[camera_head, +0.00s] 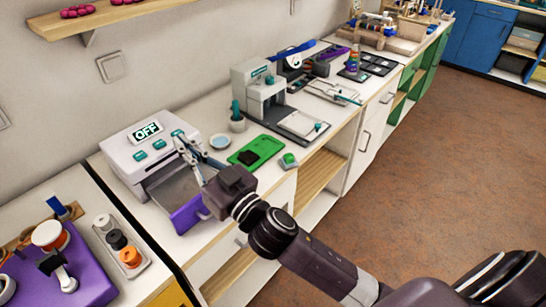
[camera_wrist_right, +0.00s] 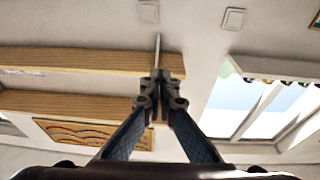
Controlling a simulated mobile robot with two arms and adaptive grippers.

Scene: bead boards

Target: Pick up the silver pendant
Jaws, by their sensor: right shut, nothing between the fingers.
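I cannot make out a silver pendant in either view. My right gripper (camera_head: 180,140) is shut with nothing between its fingers. It is in front of the white machine with the "OFF" display (camera_head: 146,157), over that machine's grey tray (camera_head: 178,192) with a purple front. In the right wrist view my right gripper (camera_wrist_right: 157,78) points toward the wall, its fingers together. My arm and gripper hide part of the tray. My left gripper is in neither view.
A green board (camera_head: 256,150) with a dark patch lies right of the gripper, with a small blue-white dish (camera_head: 219,142) behind it. A white press-like machine (camera_head: 258,92) stands farther back. A purple board (camera_head: 75,265) and a tray of spools (camera_head: 119,243) are at the lower left.

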